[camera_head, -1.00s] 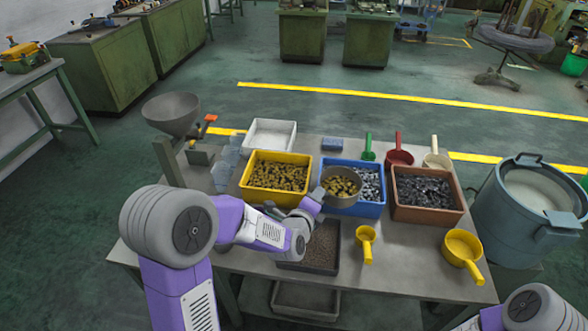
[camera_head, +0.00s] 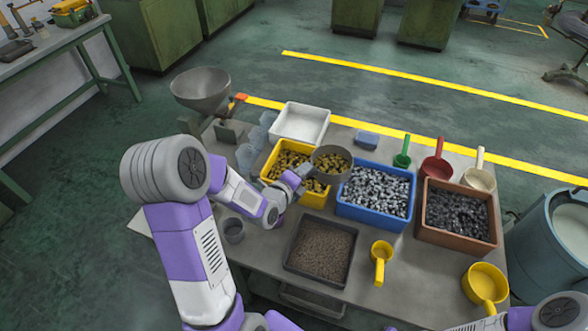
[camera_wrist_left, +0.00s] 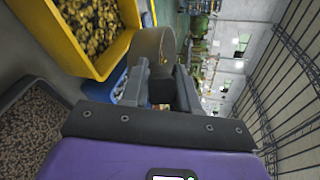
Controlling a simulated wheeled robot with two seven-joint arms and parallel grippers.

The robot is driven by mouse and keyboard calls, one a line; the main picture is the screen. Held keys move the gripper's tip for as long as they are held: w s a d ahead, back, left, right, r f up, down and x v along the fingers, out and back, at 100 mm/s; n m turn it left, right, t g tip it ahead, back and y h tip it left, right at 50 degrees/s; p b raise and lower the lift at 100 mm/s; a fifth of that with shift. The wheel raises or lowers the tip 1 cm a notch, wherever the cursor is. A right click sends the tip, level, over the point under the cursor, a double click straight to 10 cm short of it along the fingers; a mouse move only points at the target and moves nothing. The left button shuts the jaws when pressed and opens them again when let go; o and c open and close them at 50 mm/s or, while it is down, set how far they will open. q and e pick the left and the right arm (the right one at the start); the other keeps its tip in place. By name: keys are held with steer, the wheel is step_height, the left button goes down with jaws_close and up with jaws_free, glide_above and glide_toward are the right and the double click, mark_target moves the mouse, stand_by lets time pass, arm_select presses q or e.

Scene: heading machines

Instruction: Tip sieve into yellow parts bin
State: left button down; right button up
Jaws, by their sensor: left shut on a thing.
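My left gripper (camera_head: 303,173) is shut on the grey round sieve (camera_head: 318,160), holding it at its left side. The sieve is above the right part of the yellow parts bin (camera_head: 315,201), near the blue bin. Brass-coloured parts show inside the sieve; its bowl looks roughly level. The yellow bin holds many similar parts, and the sieve hides some of them. In the left wrist view, the sieve (camera_wrist_left: 148,45) shows edge-on beyond the jaws (camera_wrist_left: 160,85), beside the yellow bin (camera_wrist_left: 58,42). My right gripper is outside the view.
A blue bin (camera_head: 371,220) of silvery parts and a brown bin (camera_head: 455,239) of dark parts stand to the right. A dark tray (camera_head: 289,268) of brown granules lies in front. Behind are a white tray (camera_head: 301,122) and a grey funnel (camera_head: 202,88).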

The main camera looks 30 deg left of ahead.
arm_select(q)
steer(key=shift+s+a+r+p, duration=0.15)
steer(key=shift+s+a+p, duration=0.15)
steer(key=shift+s+a, duration=0.55)
steer(key=w+a+f+n+g+h+p, duration=0.2)
steer(key=a+f+n+h+p, duration=0.2)
steer(key=p, duration=1.1)
steer(key=a+n+h, duration=0.3)
steer(key=n+h, duration=0.1)
steer(key=n, duration=0.2)
steer(key=shift+w+a+n+g, duration=0.25)
steer(key=shift+a+n+g, duration=0.15)
stand_by(0.6)
